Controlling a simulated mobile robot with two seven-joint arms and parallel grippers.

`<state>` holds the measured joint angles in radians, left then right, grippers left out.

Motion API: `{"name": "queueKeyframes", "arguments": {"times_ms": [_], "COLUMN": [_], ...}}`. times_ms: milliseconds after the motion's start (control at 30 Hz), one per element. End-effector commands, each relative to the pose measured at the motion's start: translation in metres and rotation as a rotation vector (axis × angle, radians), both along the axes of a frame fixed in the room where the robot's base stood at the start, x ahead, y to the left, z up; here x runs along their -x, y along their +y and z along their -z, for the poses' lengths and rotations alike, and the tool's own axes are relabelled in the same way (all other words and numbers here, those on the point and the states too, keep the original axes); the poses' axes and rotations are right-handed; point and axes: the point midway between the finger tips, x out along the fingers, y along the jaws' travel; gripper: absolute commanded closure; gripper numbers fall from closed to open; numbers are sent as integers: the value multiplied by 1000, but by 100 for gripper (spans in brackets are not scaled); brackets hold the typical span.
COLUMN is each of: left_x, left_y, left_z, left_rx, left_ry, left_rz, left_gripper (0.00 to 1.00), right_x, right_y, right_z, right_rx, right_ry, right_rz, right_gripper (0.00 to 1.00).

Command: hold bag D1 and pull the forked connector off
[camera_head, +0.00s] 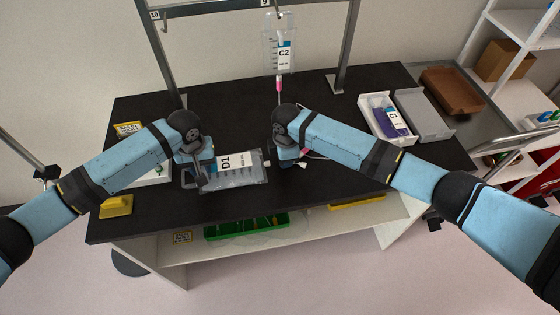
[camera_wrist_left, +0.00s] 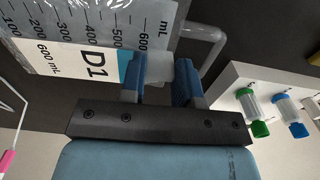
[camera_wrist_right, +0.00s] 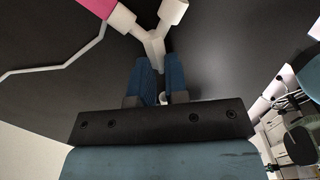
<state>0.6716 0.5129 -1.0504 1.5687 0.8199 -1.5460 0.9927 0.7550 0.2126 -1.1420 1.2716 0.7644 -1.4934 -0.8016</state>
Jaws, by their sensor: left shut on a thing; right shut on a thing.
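Bag D1 (camera_head: 246,176) is a clear bag with a white and blue label, at the front of the dark bench. It fills the upper left of the left wrist view (camera_wrist_left: 75,35). My left gripper (camera_head: 203,182) is shut on a pale end piece of the bag, seen between its fingers in the left wrist view (camera_wrist_left: 160,82). My right gripper (camera_head: 290,160) is to the right of the bag. In the right wrist view its fingers (camera_wrist_right: 160,85) are shut on the white forked connector (camera_wrist_right: 153,42). One branch meets a pink part (camera_wrist_right: 97,6). The stem's lower end is hidden by the fingers.
Bag C2 (camera_head: 282,50) hangs from the metal frame behind, with a pink-ended line below. A white tray (camera_head: 370,116) with a purple bag and a grey tray (camera_head: 425,115) stand at the right. A thin line runs near the right gripper.

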Motion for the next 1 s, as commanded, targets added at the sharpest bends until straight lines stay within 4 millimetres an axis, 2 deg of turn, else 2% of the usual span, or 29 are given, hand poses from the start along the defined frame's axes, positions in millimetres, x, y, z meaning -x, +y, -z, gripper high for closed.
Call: {"name": "queueKeyframes", "arguments": {"times_ms": [33, 400, 700, 733, 833, 1000], "left_x": [-1, -1, -1, -1, -1, -1], "left_y": [0, -1, 0, 0, -1, 0], "left_z": [-1, -1, -1, -1, -1, -1], "left_rx": [2, 2, 2, 2, 2, 2], "left_ry": [-2, -2, -2, -2, -2, -2], "left_rz": [0, 0, 0, 0, 0, 0], "left_gripper": [100, 100, 100, 100, 100, 100], "right_x": [2, -3, -4, -4, -4, -5], "right_y": [-8, -33, -40, -40, -40, -38], "right_z": [5, 6, 6, 6, 6, 4], "right_rx": [9, 14, 14, 14, 13, 10], "right_ry": [8, 7, 6, 6, 5, 3], "right_rz": [5, 7, 7, 7, 7, 6], "right_gripper": [100, 100, 100, 82, 59, 56]}}
